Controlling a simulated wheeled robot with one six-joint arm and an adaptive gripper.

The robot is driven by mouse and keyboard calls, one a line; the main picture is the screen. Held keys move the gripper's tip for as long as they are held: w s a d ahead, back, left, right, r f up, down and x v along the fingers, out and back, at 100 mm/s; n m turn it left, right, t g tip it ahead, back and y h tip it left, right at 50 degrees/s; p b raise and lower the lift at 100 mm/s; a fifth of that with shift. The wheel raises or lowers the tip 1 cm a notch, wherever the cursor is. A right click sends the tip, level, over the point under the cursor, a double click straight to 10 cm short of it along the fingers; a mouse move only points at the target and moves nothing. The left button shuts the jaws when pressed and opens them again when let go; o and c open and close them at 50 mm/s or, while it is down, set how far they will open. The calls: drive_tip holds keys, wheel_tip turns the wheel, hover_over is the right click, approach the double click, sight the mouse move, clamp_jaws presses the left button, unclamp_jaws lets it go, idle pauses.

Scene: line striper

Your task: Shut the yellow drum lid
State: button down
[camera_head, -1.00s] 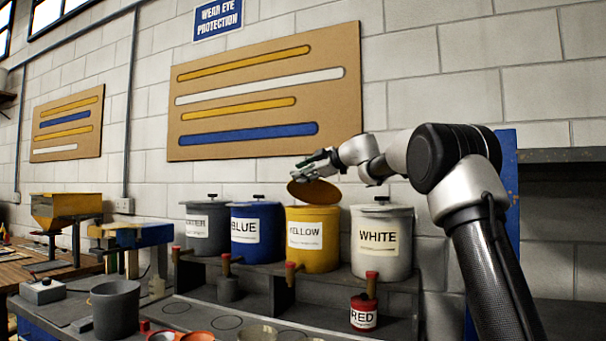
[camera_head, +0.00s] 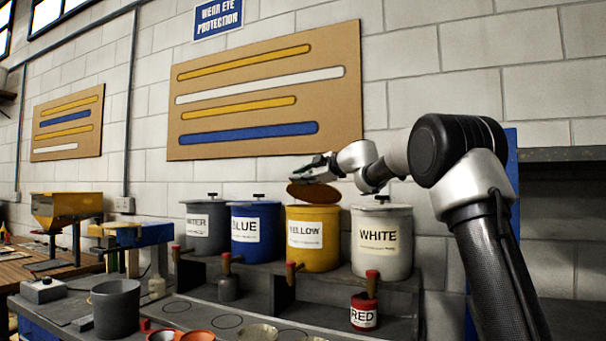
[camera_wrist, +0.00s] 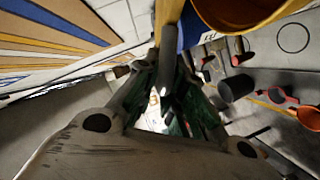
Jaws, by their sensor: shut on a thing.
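The yellow drum (camera_head: 302,253) stands on the shelf between the blue and white drums, its label facing out. Its lid (camera_head: 314,193) shows as a brownish-yellow disc, tilted and partly raised over the drum's top. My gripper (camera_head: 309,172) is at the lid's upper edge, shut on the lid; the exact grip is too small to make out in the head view. In the wrist view, my gripper's fingers (camera_wrist: 165,95) close around a dark bar, probably the lid's handle. A curved orange-yellow rim (camera_wrist: 250,25) fills the top right there; I cannot tell whether it is lid or drum.
The white drum (camera_head: 382,258) stands close to the right under my arm; the blue drum (camera_head: 257,252) and water drum (camera_head: 207,247) are to the left, lids on. A small red pot (camera_head: 363,318) is below. The wall with a striped board (camera_head: 350,100) is behind.

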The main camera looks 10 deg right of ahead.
wheel_tip(320, 180, down, 11)
drive_tip(key=s+a+n, duration=0.1)
drive_tip(key=shift+s+r+n+t, duration=0.15)
drive_tip(key=shift+s+n+t, duration=0.15)
drive_tip(key=shift+s+t, duration=0.1)
drive_tip(key=shift+a, duration=0.1)
drive_tip(key=c, duration=1.5)
unclamp_jaws()
drive_tip(key=shift+r, duration=0.15)
wheel_tip(320, 180, up, 10)
drive_tip(key=shift+a+f, duration=0.1)
drive_tip(key=shift+a, duration=0.05)
